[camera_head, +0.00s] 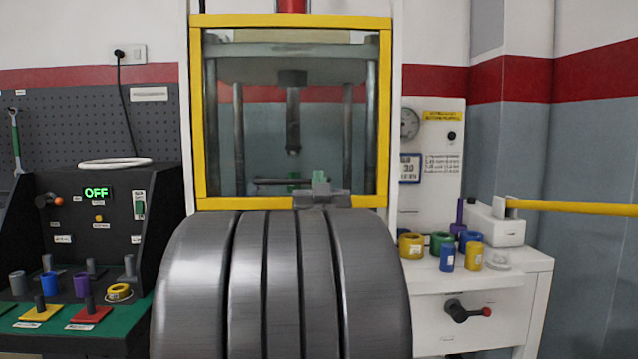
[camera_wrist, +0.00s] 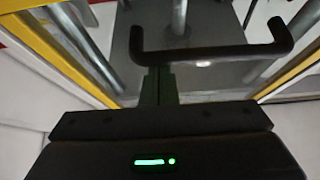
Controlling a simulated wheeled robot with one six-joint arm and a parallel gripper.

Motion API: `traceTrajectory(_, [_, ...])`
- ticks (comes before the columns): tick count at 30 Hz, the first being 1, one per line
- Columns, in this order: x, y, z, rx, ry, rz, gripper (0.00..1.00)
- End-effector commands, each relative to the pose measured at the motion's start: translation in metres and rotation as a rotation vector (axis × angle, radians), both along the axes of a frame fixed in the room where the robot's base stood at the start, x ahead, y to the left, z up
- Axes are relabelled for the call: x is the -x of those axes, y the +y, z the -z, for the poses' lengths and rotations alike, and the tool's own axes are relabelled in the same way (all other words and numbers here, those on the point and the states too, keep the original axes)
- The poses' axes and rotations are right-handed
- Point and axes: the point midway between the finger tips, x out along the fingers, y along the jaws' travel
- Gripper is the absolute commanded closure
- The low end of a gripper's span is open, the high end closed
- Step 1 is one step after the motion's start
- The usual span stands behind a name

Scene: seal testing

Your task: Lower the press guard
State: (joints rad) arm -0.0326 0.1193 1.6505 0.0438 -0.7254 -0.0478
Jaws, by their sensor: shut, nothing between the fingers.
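The press guard (camera_head: 197,110) is a clear panel in a yellow frame, standing upright in front of the press in the head view. Yellow frame bars (camera_wrist: 42,46) also show at both sides of the wrist view. A dark bar handle (camera_head: 272,181) lies near the frame's bottom edge; in the wrist view the handle (camera_wrist: 212,53) crosses the upper middle, its ends bent up. My gripper (camera_head: 320,178) is shut and empty beside the handle. In the wrist view my gripper's fingers (camera_wrist: 158,80) reach the handle's left part; contact cannot be told.
The press ram (camera_head: 292,115) hangs behind the panel. A black control box (camera_head: 115,215) reading OFF stands at left. At right, a white bench (camera_head: 530,260) holds several coloured rings, and a yellow bar (camera_head: 570,208) sticks out right. My arm hides the area below the guard.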

Motion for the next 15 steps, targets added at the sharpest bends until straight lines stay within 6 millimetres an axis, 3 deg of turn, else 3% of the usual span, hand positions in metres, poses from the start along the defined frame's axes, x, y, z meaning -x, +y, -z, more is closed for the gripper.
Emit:
traceTrajectory(1, [-0.001, 0.000, 0.023, 0.000, 0.004, 0.000, 1.00])
traceTrajectory(6, [-0.001, 0.000, 0.057, 0.000, 0.004, 0.000, 1.00])
traceTrajectory(15, [-0.001, 0.000, 0.101, 0.000, 0.004, 0.000, 1.00])
